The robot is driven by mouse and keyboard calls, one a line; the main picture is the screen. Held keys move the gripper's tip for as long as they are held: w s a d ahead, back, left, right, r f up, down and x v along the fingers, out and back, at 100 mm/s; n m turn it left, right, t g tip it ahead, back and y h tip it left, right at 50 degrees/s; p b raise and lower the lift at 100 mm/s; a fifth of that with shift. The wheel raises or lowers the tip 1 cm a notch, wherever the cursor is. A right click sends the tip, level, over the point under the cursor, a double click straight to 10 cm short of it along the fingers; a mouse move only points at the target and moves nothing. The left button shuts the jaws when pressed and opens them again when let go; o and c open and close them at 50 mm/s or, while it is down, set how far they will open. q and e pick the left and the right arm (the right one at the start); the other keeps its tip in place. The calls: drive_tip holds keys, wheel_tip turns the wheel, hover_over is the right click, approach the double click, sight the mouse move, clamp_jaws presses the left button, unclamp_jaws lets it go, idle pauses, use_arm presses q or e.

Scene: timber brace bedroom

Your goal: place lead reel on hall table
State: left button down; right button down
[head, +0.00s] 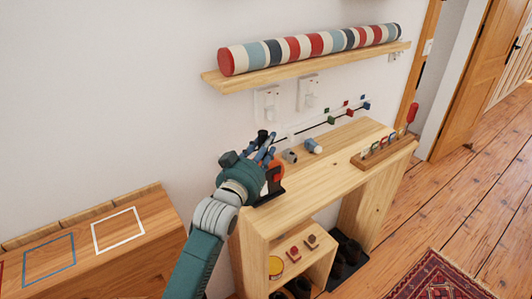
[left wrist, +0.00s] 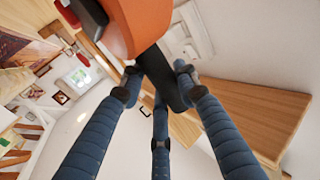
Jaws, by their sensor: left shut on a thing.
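The lead reel (head: 277,172) is orange and black and is partly hidden behind my left gripper (head: 264,148) in the head view. It is at the left end of the light wood hall table (head: 325,178), its black foot low against the tabletop; whether it bears on the wood I cannot tell. In the left wrist view the orange reel (left wrist: 136,24) fills the top middle. My left gripper (left wrist: 158,80) is shut on its black part (left wrist: 160,72). My right gripper is not in view.
On the table are a small white-and-blue item (head: 312,146), a grey item (head: 289,156) and a wooden tool rack (head: 385,148). A shelf (head: 290,69) holding a striped roll (head: 310,47) hangs above. A wooden cabinet (head: 95,255) stands left. The tabletop's front middle is bare.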

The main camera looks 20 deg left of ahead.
use_arm(q)
drive_tip(key=shift+f, duration=0.95)
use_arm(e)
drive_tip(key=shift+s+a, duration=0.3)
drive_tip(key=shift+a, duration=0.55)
use_arm(q)
drive_tip(key=shift+f, duration=0.15)
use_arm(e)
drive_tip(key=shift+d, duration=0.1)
use_arm(q)
drive_tip(key=c, duration=1.4)
unclamp_jaws()
drive_tip(key=shift+f, duration=0.15)
drive_tip(key=shift+o, duration=0.6)
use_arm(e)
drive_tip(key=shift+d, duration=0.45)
